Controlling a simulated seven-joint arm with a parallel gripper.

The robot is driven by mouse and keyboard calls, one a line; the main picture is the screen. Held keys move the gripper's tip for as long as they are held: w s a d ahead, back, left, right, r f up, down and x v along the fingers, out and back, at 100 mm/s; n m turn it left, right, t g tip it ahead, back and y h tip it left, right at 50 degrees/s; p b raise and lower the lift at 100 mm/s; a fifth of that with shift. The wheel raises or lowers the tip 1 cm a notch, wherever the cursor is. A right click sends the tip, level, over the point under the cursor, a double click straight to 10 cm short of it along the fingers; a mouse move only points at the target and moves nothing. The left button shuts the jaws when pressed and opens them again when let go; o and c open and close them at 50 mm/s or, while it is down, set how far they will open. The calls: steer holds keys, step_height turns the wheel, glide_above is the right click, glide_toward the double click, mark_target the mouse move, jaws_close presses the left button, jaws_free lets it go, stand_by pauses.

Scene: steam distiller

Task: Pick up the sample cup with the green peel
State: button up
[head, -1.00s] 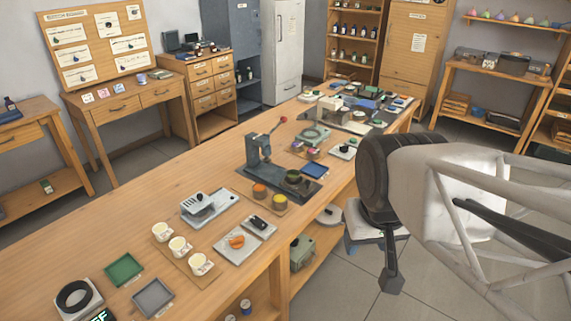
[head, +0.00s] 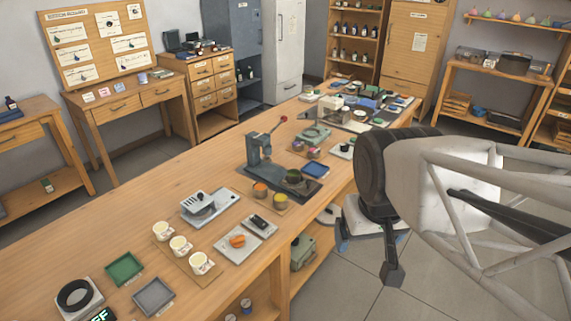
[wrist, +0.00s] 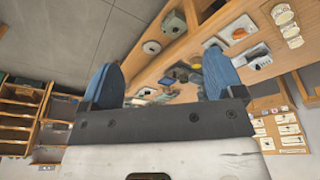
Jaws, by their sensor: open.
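Three pale sample cups stand in a row on a tan board (head: 212,279) on the long bench in the head view: a far cup (head: 163,231), a middle cup (head: 180,246) and a near cup (head: 200,263). Their contents are too small to tell which has green peel. They also show at the upper right of the wrist view (wrist: 290,28). My gripper (head: 372,243) is off the bench's right edge, well apart from the cups. In the wrist view its blue fingers (wrist: 163,78) are spread with nothing between them.
A white board with an orange item (head: 237,241) lies right of the cups. A grater-like device (head: 208,206) stands behind them. Green (head: 124,268) and grey (head: 153,297) trays lie at front left. A dark press (head: 262,160) stands mid-bench. The bench's left side is clear.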

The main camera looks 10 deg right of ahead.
steer(key=w+f+n+g+h, duration=0.15)
steer(key=w+n, duration=0.25)
steer(key=w, duration=0.6)
steer(key=w+f+n+h, duration=0.3)
steer(key=w+n, duration=0.1)
steer(key=w, duration=0.6)
steer(key=w+f+n+g+h, duration=0.1)
steer(key=w+f+n+h, duration=0.2)
steer(key=w, duration=0.7)
steer(key=n+t+h, duration=0.5)
steer(key=n, duration=0.6)
glide_toward(299, 174)
steer(key=shift+s+a+r, duration=0.1)
steer(key=shift+a+r, duration=0.4)
steer(key=shift+r, duration=0.05)
steer(key=shift+d, duration=0.15)
steer(key=shift+x, duration=1.2)
steer(key=shift+f+y, duration=0.15)
steer(key=shift+y, duration=0.1)
steer(key=shift+x, duration=2.55)
